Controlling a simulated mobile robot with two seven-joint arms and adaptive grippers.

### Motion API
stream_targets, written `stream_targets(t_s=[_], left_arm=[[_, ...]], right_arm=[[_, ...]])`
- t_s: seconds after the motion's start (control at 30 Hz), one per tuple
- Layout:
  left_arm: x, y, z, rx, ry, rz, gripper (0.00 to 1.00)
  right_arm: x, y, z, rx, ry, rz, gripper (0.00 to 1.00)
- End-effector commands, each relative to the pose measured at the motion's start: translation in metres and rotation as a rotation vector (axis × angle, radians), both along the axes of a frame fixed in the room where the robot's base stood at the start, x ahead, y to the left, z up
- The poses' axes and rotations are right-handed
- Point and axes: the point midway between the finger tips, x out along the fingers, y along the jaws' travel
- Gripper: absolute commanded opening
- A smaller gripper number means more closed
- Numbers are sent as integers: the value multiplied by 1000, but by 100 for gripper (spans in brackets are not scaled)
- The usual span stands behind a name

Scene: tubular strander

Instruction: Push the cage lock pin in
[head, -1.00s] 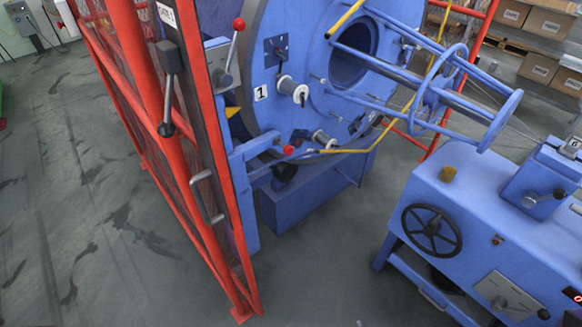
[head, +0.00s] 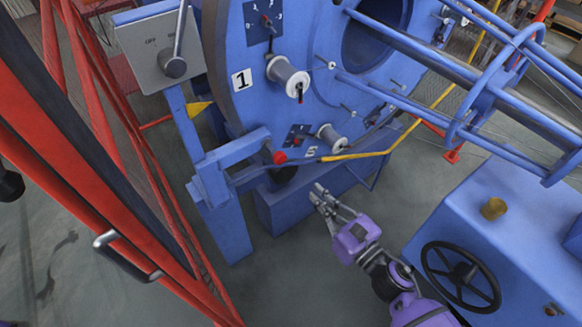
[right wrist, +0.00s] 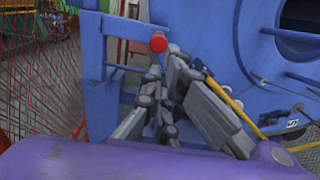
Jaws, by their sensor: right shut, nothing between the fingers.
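The cage lock pin shows as a red knob (head: 280,157) at the blue bracket beside the lower rim of the big blue disc. The knob also shows in the right wrist view (right wrist: 158,43), just beyond my fingers. How deep the pin sits is hidden. My right gripper (head: 318,192), on a purple arm, is shut and empty. In the head view it is below and right of the knob. In the right wrist view its grey fingers (right wrist: 163,70) point up toward the knob, with no clear contact. My left gripper is not in view.
A red mesh guard door (head: 60,160) with a grey handle stands at the left. A grey lever box (head: 160,50) stands above the bracket. A yellow-ended bar (head: 360,154) runs right of the knob. A blue machine with a black handwheel (head: 460,277) stands at the lower right.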

Motion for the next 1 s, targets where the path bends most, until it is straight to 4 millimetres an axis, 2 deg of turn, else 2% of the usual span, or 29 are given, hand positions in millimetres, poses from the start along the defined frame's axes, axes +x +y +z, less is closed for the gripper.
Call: stream_targets(t_s=[0.03,0.3,0.5,0.7,1.0], left_arm=[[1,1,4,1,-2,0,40],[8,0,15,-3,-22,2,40],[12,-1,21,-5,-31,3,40],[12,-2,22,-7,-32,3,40],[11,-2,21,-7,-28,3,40]], right_arm=[[10,7,5,3,-5,1,0],[58,41,5,5,-2,-1,0],[84,60,4,6,1,-2,0],[95,68,2,5,3,-3,0],[96,69,1,5,4,-3,0]])
